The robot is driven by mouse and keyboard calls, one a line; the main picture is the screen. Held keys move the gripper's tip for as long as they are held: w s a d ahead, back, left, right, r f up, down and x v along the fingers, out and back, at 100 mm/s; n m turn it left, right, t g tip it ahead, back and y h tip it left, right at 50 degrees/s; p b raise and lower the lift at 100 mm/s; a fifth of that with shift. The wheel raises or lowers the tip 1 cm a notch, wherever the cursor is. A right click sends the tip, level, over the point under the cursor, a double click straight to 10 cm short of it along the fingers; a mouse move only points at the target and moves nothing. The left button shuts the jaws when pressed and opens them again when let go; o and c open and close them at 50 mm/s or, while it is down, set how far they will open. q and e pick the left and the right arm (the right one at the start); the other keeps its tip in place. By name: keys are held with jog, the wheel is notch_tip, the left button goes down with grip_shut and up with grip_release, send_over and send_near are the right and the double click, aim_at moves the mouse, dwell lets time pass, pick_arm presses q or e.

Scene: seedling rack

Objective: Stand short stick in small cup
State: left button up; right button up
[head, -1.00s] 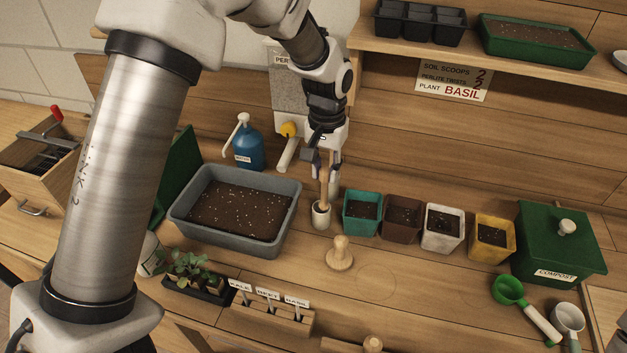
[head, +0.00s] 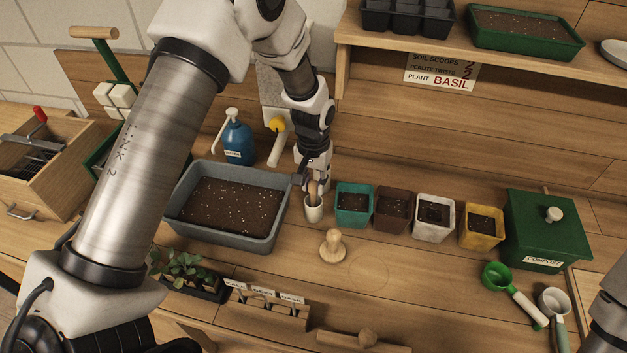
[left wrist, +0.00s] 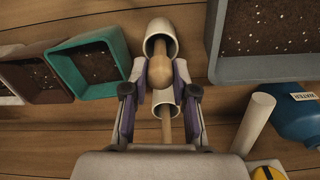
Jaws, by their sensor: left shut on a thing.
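A small white cup (head: 314,211) stands on the bench between the grey soil trough and the teal pot. It also shows at the top of the left wrist view (left wrist: 152,27). A short wooden stick with a round knob (left wrist: 161,73) is held at the knob end by my left gripper (left wrist: 160,77). The shaft runs into the cup's mouth; how deep it reaches is hidden. In the head view the left gripper (head: 314,178) is just above the cup, with the stick (head: 313,189) between its fingers. My right gripper is out of view.
A second white holder with another stick (left wrist: 167,130) stands close behind. The grey soil trough (head: 172,218) is left and the teal pot (head: 352,218) right. A wooden tamper (head: 332,247) stands in front. The blue pump bottle (head: 238,146) is behind.

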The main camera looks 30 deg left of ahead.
pick_arm(q)
jog(key=shift+f, duration=0.15)
jog(key=o, duration=0.8)
jog(key=shift+c, duration=0.2)
jog(key=shift+o, duration=1.1)
jog(key=shift+w+a+f, duration=0.1)
jog(key=shift+w+f, duration=0.05)
jog(key=shift+r, duration=0.4)
notch_tip(320, 180, up, 12)
jog(key=b, duration=0.3)
jog(key=shift+f, duration=0.15)
